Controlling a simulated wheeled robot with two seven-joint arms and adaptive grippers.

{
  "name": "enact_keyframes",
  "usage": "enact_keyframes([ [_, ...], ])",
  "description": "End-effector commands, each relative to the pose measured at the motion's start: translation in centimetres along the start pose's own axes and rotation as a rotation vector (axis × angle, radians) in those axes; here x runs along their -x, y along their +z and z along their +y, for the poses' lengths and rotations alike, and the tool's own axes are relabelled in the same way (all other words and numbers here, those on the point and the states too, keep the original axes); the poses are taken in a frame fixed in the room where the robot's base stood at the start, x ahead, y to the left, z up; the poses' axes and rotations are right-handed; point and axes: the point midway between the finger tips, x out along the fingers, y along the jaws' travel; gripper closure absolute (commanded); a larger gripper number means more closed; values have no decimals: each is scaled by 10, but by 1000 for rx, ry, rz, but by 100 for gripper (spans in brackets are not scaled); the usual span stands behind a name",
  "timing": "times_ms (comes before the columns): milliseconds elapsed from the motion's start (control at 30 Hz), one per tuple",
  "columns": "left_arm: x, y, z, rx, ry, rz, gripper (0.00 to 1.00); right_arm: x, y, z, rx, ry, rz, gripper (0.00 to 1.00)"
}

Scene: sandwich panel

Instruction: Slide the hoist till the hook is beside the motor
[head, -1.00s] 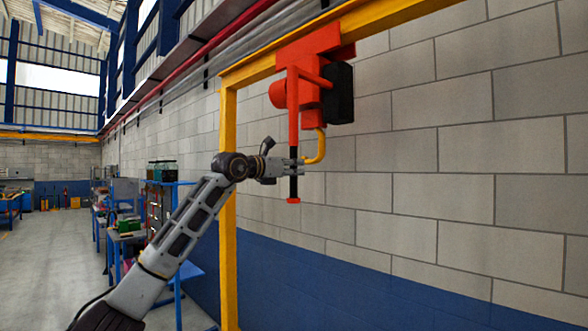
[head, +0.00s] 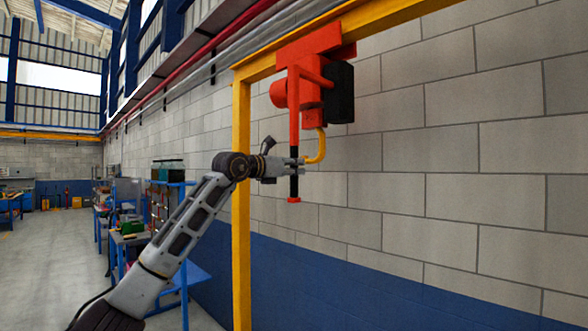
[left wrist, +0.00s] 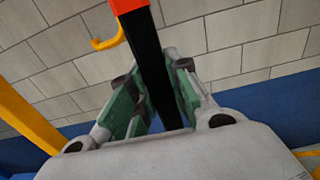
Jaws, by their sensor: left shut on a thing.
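The red hoist (head: 322,45) hangs from the yellow overhead beam (head: 282,52), with a black box on its right side. Its yellow hook (head: 320,148) hangs below, just right of the handle bar. The upright handle bar (head: 293,110) is red with a black lower grip (head: 294,186) and a red end. My left gripper (head: 297,166) is shut on the black grip. In the left wrist view my left gripper (left wrist: 152,105) has its green pads either side of the black grip (left wrist: 148,55); the hook (left wrist: 108,38) shows left of it. I cannot make out a separate motor. My right gripper is not in view.
A yellow post (head: 241,200) stands left of the hoist, behind my left arm. Blue workbenches (head: 195,275) with items stand along the block wall (head: 450,170) farther left. The floor (head: 75,245) at the left is open.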

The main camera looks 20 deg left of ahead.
Motion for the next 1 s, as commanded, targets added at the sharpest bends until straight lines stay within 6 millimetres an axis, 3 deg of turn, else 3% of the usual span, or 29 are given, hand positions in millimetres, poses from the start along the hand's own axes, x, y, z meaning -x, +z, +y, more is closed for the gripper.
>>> enact_keyframes([
  [467,0,0,-1,4,-3,0,100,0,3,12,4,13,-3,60],
  [500,0,0,-1,4,-3,1,76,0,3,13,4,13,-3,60],
  [633,0,0,-1,4,-3,1,60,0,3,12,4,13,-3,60],
  [1000,0,-1,-1,2,-2,3,59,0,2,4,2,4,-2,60],
])
